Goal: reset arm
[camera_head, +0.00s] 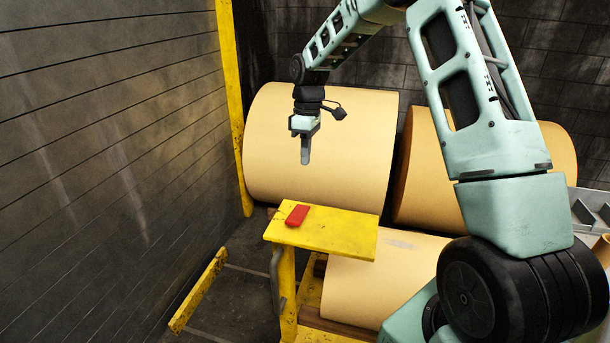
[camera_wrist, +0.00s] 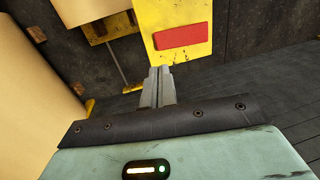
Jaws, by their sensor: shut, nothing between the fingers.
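My gripper (camera_head: 305,155) hangs from my arm with its fingers pointing down, above the yellow stand (camera_head: 335,235). Its fingers are together and hold nothing. In the wrist view the closed fingertips (camera_wrist: 160,72) show near the middle, with the yellow stand beyond them. A red block (camera_head: 297,215) lies on the left part of the stand's top, below the gripper and apart from it. The red block also shows in the wrist view (camera_wrist: 182,35), just past the fingertips.
A yellow post (camera_head: 232,100) rises at the left, near a dark plank wall (camera_head: 100,150). A yellow rail (camera_head: 200,290) lies low at the left. Open air surrounds the gripper.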

